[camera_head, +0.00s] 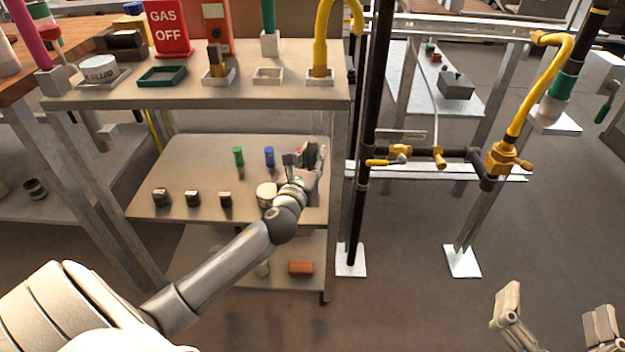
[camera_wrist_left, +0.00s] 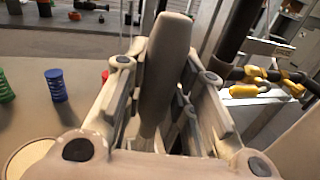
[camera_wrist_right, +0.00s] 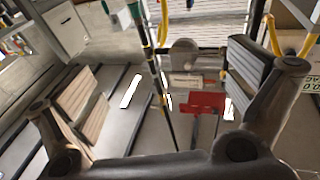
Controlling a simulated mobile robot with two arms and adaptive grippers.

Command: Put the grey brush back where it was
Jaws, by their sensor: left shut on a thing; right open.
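My left gripper (camera_head: 304,165) is at the right end of the rack's middle shelf (camera_head: 190,160), below the top shelf. In the left wrist view it is shut on a long grey handle (camera_wrist_left: 166,70), which I take to be the grey brush. The handle stands up between the fingers. The brush's lower end is hidden by the gripper, so I cannot tell whether it touches the shelf. My right gripper (camera_head: 555,320) is open and empty, low at the front right, far from the rack.
The middle shelf holds a green cylinder (camera_head: 238,156), a blue cylinder (camera_head: 269,156), several small dark pieces and a round pale item (camera_head: 266,195) beside my left wrist. Trays line the top shelf (camera_head: 200,92) above. Black and yellow piping (camera_head: 440,155) stands right of the rack.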

